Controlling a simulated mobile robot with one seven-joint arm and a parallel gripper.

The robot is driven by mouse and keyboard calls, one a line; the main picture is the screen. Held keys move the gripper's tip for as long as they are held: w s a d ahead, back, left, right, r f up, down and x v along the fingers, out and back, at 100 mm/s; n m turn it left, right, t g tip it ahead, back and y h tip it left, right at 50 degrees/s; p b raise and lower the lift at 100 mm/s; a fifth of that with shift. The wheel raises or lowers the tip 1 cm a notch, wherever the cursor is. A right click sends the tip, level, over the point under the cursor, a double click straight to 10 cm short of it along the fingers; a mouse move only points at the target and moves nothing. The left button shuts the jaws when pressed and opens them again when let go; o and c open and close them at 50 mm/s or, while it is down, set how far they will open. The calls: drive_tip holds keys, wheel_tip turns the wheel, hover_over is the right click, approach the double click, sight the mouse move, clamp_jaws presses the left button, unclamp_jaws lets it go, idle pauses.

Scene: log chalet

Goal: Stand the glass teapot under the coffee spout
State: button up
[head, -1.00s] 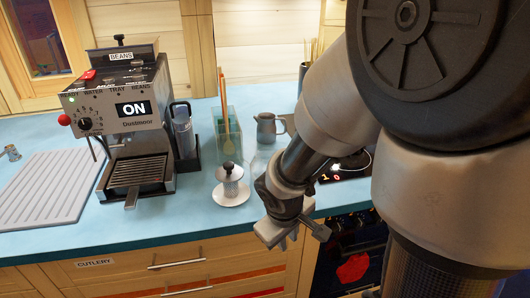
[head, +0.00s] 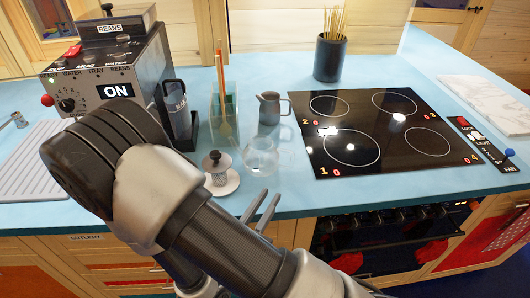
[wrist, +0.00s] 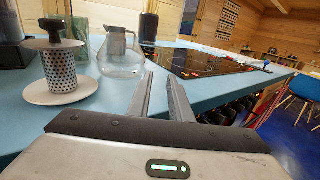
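The glass teapot (head: 262,160) stands upright on the blue counter, between the hob and a small saucer; it is clear and looks empty. It also shows in the wrist view (wrist: 122,58), just beyond and left of my fingers. My gripper (head: 262,204) is at the counter's front edge, in front of the teapot, with nothing between its fingers. In the wrist view its two fingers (wrist: 161,98) stand apart, not touching the teapot. The coffee machine (head: 142,60), lit ON, stands at the back left. Its spout is hidden behind my arm.
A perforated metal strainer (head: 219,175) on a white saucer (head: 228,188) stands close left of the teapot. A grey pitcher (head: 270,109) stands behind it. The black hob (head: 385,130) lies to the right. A glass holder (head: 224,110) with utensils stands behind, left.

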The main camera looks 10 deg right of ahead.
sight(291, 163)
drive_tip(key=x, duration=1.6)
clamp_jaws()
drive_tip(key=shift+r, duration=0.1)
